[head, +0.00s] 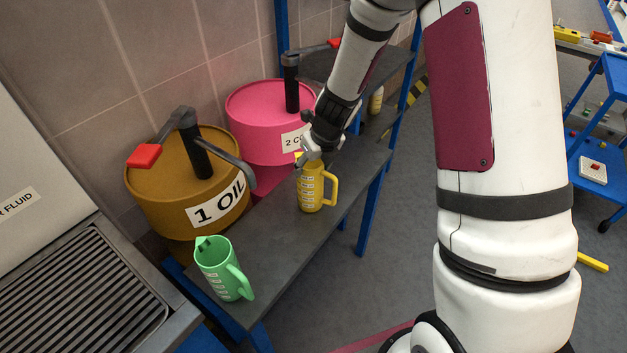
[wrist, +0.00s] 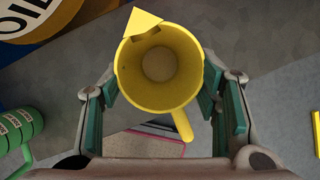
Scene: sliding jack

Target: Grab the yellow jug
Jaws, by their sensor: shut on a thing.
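The yellow jug (head: 311,188) stands upright on the grey shelf (head: 275,228), in front of the pink drum. In the wrist view I look down into the open, empty jug (wrist: 160,70), its spout at the top and its handle toward the lower right. My gripper (head: 312,158) comes down on the jug from above. In the wrist view its two green-padded fingers (wrist: 160,100) are on either side of the jug, shut on it. The base of the jug seems to rest on the shelf in the head view.
A green jug (head: 222,268) stands on the shelf's near end. A brown "1 OIL" drum (head: 190,180) and a pink drum (head: 268,115) with black pumps and red handles stand behind the shelf. A blue cart (head: 600,120) is at the right. Floor right of the shelf is mostly clear.

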